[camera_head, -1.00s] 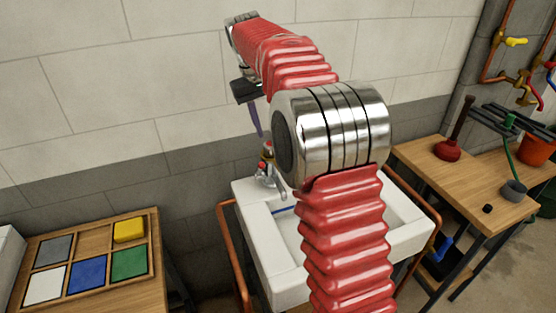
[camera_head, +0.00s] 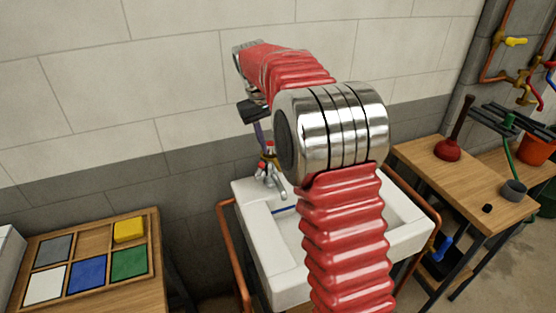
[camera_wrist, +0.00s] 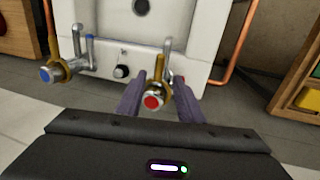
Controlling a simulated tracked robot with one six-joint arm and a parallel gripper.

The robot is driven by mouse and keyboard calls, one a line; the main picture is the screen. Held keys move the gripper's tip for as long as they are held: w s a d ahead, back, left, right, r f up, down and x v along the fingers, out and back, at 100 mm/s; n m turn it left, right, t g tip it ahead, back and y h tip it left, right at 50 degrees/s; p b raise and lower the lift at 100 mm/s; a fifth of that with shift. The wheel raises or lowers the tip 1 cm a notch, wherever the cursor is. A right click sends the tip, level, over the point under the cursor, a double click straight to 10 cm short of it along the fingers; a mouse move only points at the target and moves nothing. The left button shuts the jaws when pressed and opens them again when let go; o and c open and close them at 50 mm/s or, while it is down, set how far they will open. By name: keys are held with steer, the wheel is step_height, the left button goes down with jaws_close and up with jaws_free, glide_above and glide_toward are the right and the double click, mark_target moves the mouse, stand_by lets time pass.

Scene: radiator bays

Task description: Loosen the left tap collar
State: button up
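The white sink (camera_head: 250,224) stands against the wall with its taps (camera_head: 268,170) at the back left. In the wrist view the red-capped tap (camera_wrist: 153,102) with its brass collar (camera_wrist: 158,88) lies between the two purple fingers of my gripper (camera_wrist: 159,78). The fingers are apart, one on each side; whether they touch the collar cannot be told. The blue-capped tap (camera_wrist: 47,73) with a brass collar (camera_wrist: 62,71) is further left in the wrist view. In the head view my gripper (camera_head: 261,137) points down just above the taps, partly hidden by my arm.
Copper rails (camera_head: 236,262) flank the sink.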

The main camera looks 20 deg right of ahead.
mark_target(274, 159)
steer(key=f, duration=0.2)
steer(key=d+f, duration=0.1)
steer(key=f, duration=0.4)
steer(key=shift+d+f, duration=0.25)
steer(key=shift+c, duration=0.3)
jaws_close()
steer(key=shift+d, duration=0.25)
steer(key=shift+a, duration=0.25)
